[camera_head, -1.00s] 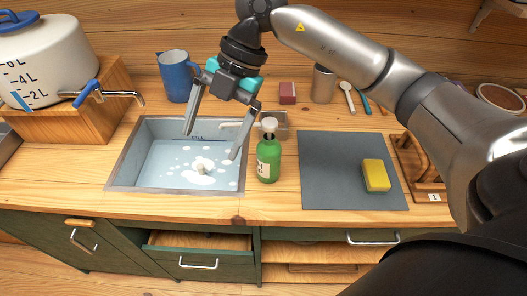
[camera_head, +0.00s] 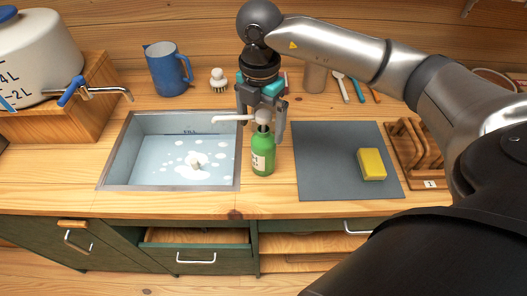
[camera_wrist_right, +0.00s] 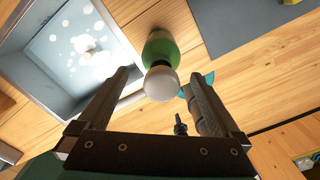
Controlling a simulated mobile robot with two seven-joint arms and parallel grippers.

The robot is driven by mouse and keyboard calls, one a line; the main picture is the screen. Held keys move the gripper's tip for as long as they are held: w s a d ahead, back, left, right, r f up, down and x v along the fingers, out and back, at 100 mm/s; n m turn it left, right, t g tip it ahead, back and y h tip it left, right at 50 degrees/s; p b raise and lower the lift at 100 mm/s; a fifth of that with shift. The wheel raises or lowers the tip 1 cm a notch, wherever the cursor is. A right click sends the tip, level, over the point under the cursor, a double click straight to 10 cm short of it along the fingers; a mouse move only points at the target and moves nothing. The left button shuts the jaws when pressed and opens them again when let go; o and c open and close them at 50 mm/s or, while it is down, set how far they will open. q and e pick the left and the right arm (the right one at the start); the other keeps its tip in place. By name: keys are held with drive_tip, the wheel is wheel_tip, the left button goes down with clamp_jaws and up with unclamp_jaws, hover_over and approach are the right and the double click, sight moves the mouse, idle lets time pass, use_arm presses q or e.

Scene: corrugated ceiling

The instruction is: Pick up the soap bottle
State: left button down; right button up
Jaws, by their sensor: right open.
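The soap bottle (camera_head: 263,160) is green with a pale label and a white pump top. It stands upright on the wooden counter, between the sink and the grey mat; its spout points left over the sink. My right gripper (camera_head: 261,130) is open above it, with fingers pointing down on either side of the pump. In the right wrist view, the white pump head (camera_wrist_right: 161,85) lies between the open fingers (camera_wrist_right: 160,78), with the green body (camera_wrist_right: 160,48) beyond it. I cannot tell whether a finger touches the spout. My left gripper is not in view.
The sink (camera_head: 120,160) holds sudsy water. A yellow sponge (camera_head: 371,163) lies on the grey mat (camera_head: 325,175). A blue jug (camera_head: 163,70) and a brush (camera_head: 218,80) stand behind the sink. A wooden rack (camera_head: 415,150) is at the right.

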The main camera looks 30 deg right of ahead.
sight(264, 150)
drive_tip(key=shift+w+d+f, duration=0.1)
drive_tip(key=shift+d+f, duration=0.05)
drive_tip(key=shift+f, duration=1.2)
drive_tip(key=shift+d+f, duration=0.1)
drive_tip(key=shift+f, duration=1.2)
clamp_jaws()
